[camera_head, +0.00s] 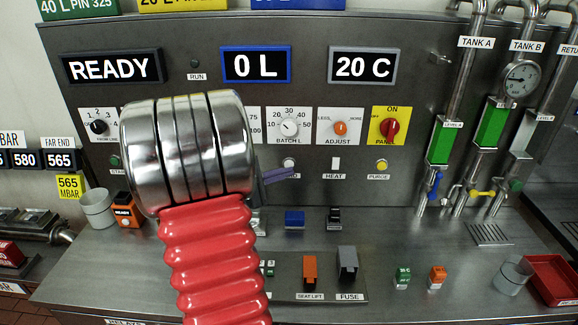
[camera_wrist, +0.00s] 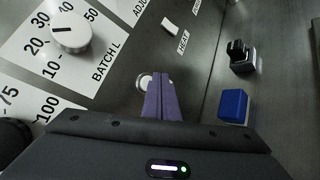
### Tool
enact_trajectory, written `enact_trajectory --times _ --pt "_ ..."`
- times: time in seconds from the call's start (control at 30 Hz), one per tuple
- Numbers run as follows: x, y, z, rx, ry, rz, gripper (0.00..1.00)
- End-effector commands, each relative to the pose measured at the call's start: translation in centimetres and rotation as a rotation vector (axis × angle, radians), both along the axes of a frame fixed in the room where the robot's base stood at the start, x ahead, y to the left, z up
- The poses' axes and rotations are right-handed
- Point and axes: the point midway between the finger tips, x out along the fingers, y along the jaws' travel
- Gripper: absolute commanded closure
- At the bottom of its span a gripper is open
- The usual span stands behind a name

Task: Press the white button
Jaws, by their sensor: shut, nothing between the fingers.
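The white button (camera_head: 289,162) is a small round button on the grey panel, below the BATCH L dial, with its label partly covered by my fingers. My gripper (camera_head: 294,173) shows in the head view as purple fingers sticking out past my arm, with the tips just below the button. In the wrist view the white button (camera_wrist: 145,81) is at the left side of my shut, empty fingers (camera_wrist: 162,76), partly hidden by them. I cannot tell whether the tips touch it or the panel.
Right of the button is the white HEAT switch (camera_head: 336,163), then the yellow PURGE button (camera_head: 383,165). Above is the BATCH L dial (camera_head: 289,127). A blue block (camera_head: 294,218) and a black clip-like part (camera_head: 335,217) are on the counter below.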

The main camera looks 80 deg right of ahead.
Motion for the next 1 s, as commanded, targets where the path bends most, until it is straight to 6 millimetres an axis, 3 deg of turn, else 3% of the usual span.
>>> enact_trajectory --times 0.17,0.8,1.0 --pt "-0.1 0.4 0.0 0.000 0.000 0.000 1.00" --pt "-1.0 4.6 0.0 0.000 0.000 0.000 1.00" --pt "-1.1 4.9 0.0 0.000 0.000 -0.001 1.00"
